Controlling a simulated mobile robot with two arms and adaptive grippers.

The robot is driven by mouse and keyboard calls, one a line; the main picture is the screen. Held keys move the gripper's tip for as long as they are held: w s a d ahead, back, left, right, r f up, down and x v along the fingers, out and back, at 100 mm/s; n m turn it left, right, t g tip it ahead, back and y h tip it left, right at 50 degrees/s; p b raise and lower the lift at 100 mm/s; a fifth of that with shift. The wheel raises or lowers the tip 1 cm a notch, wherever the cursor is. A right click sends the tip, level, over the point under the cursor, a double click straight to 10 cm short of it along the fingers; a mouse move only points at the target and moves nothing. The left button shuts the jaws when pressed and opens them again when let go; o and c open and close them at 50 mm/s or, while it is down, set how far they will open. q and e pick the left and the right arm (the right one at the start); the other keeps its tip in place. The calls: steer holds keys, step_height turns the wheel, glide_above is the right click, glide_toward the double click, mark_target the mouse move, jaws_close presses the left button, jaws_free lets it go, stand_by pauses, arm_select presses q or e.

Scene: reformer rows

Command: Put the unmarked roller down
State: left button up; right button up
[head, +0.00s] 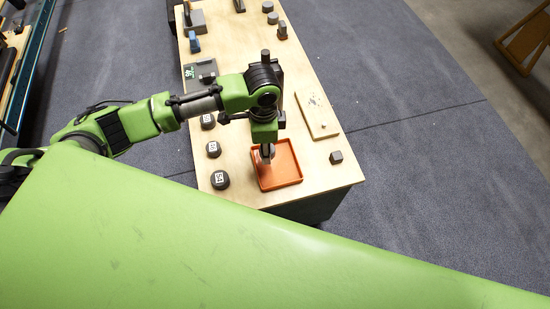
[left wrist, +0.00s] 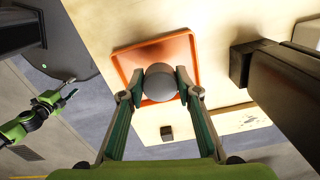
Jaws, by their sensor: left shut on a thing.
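The unmarked roller (left wrist: 160,82) is a plain grey rounded piece between the two fingers of my left gripper (left wrist: 160,92) in the left wrist view. My left gripper (head: 267,154) is shut on it and points down over the orange tray (head: 292,180) in the head view. The tray's rim also shows behind the roller in the left wrist view (left wrist: 190,42). In the head view the gripper mostly hides the roller. I cannot tell whether it touches the tray floor. What seems to be my right gripper (left wrist: 68,92) is small at the left wrist view's left; its jaw state is unclear.
Several dark rollers with white labels (head: 213,149) stand along the table's left edge. A pale board (head: 317,115) and a small dark block (head: 336,157) lie to the right of the tray. More grey pieces (head: 282,30) stand at the far end of the wooden table (head: 318,176).

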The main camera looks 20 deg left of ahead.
mark_target(275, 165)
arm_select(q)
steer(key=shift+w+d+f, duration=0.25)
steer(key=shift+d+f, duration=0.65)
steer(key=shift+f, duration=0.25)
steer(key=f, duration=0.3)
steer(key=shift+d+f, duration=0.15)
steer(key=shift+d, duration=0.2)
steer(key=shift+f, duration=0.3)
arm_select(e)
steer(key=shift+s, duration=0.4)
steer(key=shift+a, duration=0.1)
arm_select(q)
steer(key=o, duration=1.2)
steer(key=shift+w+f, duration=0.1)
arm_select(e)
steer(key=shift+a, duration=0.1)
arm_select(q)
step_height(275, 165, up, 12)
steer(key=shift+r, duration=0.15)
arm_select(e)
steer(key=shift+w+r, duration=0.1)
steer(key=shift+r, duration=0.1)
